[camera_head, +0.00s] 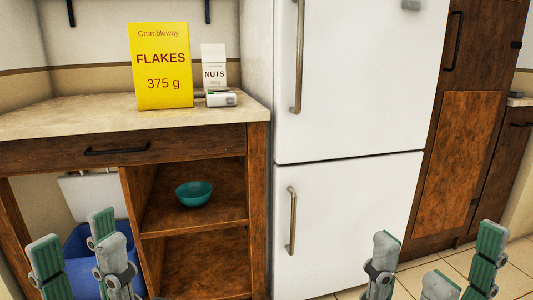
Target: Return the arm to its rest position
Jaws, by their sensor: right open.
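My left gripper (78,252) is at the lower left, in front of the open bay under the counter. Its fingers stand apart with nothing seen between them. My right gripper (436,250) is at the lower right, in front of the fridge's lower right side and the tiled floor. Its fingers are spread wide and I see nothing held. Both palms and most of both arms are out of the frame.
A wooden shelf unit (195,232) holds a teal bowl (194,194). A yellow flakes box (161,70), a nuts carton (213,62) and a small white device (221,99) stand on the counter (60,115). A white fridge (355,85) and tall wooden cabinet (465,130) stand to the right.

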